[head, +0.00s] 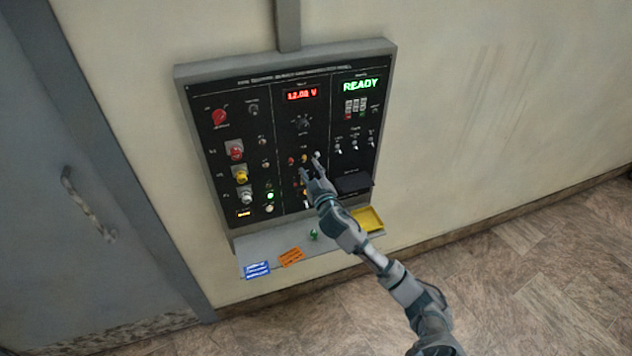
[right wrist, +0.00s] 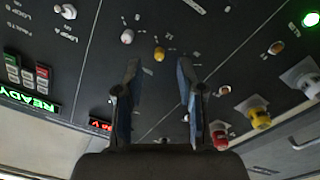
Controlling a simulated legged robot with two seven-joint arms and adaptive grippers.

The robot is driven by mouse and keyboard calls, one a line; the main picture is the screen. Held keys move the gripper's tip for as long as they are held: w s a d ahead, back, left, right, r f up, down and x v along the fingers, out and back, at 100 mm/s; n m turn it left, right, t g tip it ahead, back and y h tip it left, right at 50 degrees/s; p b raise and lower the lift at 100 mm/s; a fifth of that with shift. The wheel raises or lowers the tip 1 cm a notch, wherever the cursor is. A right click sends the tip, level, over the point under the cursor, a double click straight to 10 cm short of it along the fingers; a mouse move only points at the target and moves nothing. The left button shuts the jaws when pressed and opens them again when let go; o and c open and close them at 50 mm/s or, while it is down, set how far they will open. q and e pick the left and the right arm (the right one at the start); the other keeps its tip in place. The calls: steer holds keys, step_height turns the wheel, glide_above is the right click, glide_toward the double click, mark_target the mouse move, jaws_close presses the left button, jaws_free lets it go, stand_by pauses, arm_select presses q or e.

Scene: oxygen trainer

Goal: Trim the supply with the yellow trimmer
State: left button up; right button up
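The yellow trimmer is a small yellow knob (head: 304,157) in the middle column of the wall panel, below the red supply readout (head: 301,94), which seems to show 12.00 V. In the right wrist view the yellow trimmer (right wrist: 159,54) shows between and just past the fingertips, with a white knob (right wrist: 127,36) beside it. My right gripper (head: 310,164) is open in front of the panel's middle, its fingers (right wrist: 158,66) spread and empty. I cannot tell the remaining gap to the knob. My left gripper is not in view.
Larger red (head: 236,152), yellow (head: 241,175) and white fittings stick out at the panel's left. A green READY display (head: 360,85) and switches are at right. Below, a grey shelf (head: 275,242) holds blue and orange tags, a green item and a yellow tray (head: 370,218).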

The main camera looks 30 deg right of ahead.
steer(key=v, duration=0.8)
steer(key=shift+d+f, duration=0.1)
